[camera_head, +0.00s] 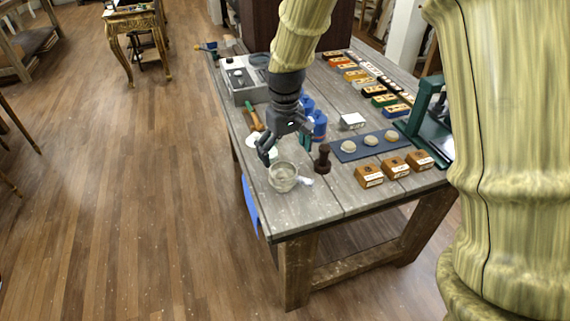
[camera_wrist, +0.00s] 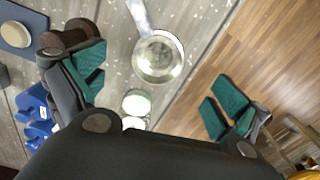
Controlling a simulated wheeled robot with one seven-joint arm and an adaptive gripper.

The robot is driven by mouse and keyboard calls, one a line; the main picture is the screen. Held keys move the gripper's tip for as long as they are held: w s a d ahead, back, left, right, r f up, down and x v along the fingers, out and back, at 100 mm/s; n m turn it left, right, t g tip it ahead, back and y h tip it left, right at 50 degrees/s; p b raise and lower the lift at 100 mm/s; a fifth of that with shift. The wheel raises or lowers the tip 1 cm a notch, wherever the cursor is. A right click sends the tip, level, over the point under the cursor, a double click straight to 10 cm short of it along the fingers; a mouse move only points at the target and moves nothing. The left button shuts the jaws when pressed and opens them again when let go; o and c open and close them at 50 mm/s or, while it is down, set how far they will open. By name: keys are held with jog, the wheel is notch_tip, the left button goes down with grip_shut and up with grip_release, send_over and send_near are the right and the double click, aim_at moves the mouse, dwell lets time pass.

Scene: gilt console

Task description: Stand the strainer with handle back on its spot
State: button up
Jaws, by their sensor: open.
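The strainer with handle (camera_head: 283,178) is a round, shiny metal bowl on the near left part of the wooden table, close to its left edge. Its pale handle points right in the head view. In the wrist view the strainer (camera_wrist: 158,58) shows its round rim, with the handle running up to the top edge. My gripper (camera_head: 286,146) is open and empty, above the table just beyond the strainer. In the wrist view my gripper (camera_wrist: 160,88) has its green-padded fingers wide apart, with the strainer between and ahead of them, not touched.
White round pieces (camera_wrist: 136,103) lie beside the strainer, partly hidden by my gripper. A dark brown tamper-like piece (camera_head: 323,158) stands to its right. Blue containers (camera_head: 319,124), a dark tray (camera_head: 370,145) with pale rounds and wooden boxes (camera_head: 396,167) are farther right.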

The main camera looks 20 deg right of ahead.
jog(key=shift+r+b, duration=0.3)
jog(key=shift+r, duration=1.15)
